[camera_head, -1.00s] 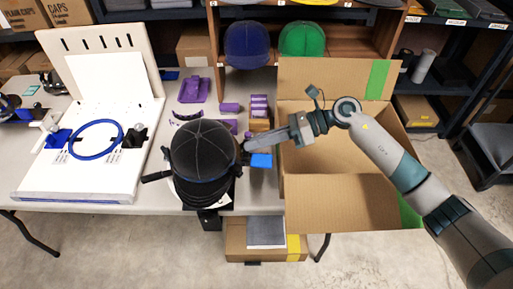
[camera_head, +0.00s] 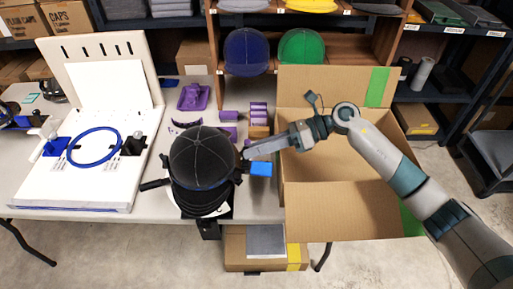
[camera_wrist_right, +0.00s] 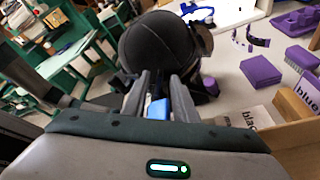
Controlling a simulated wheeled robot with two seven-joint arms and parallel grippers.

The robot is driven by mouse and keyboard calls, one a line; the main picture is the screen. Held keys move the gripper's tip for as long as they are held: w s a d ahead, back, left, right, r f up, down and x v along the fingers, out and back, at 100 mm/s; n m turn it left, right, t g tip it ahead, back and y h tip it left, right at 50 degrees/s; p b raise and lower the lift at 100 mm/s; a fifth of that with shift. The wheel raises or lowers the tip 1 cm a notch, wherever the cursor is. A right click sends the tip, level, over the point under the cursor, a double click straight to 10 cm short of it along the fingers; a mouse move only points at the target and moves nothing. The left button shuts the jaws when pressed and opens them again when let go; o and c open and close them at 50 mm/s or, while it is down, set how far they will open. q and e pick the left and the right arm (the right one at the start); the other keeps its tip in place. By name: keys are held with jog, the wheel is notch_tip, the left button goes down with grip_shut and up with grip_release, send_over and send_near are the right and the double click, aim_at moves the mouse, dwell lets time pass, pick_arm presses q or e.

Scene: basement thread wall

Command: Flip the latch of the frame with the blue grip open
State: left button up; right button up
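A black cap (camera_head: 203,157) sits on a dark round frame at the table's front edge; it also shows in the wrist view (camera_wrist_right: 158,42). A blue grip (camera_head: 260,169) sticks out at the frame's right side. My right gripper (camera_head: 247,153) reaches in from the right, its tips beside the cap and just above the blue grip. In the wrist view the two fingers stand apart, and the blue grip (camera_wrist_right: 157,109) shows between them; I cannot tell whether they touch it. The latch itself is hard to make out behind cap and fingers. My left gripper is not in view.
An open cardboard box (camera_head: 340,205) stands right of the cap, under my right arm. A white board (camera_head: 75,195) with a blue ring (camera_head: 94,147) lies at the left. Purple parts (camera_head: 194,97) lie behind the cap. Blue and green caps (camera_head: 301,51) sit on the shelf.

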jog(key=shift+d, duration=0.1)
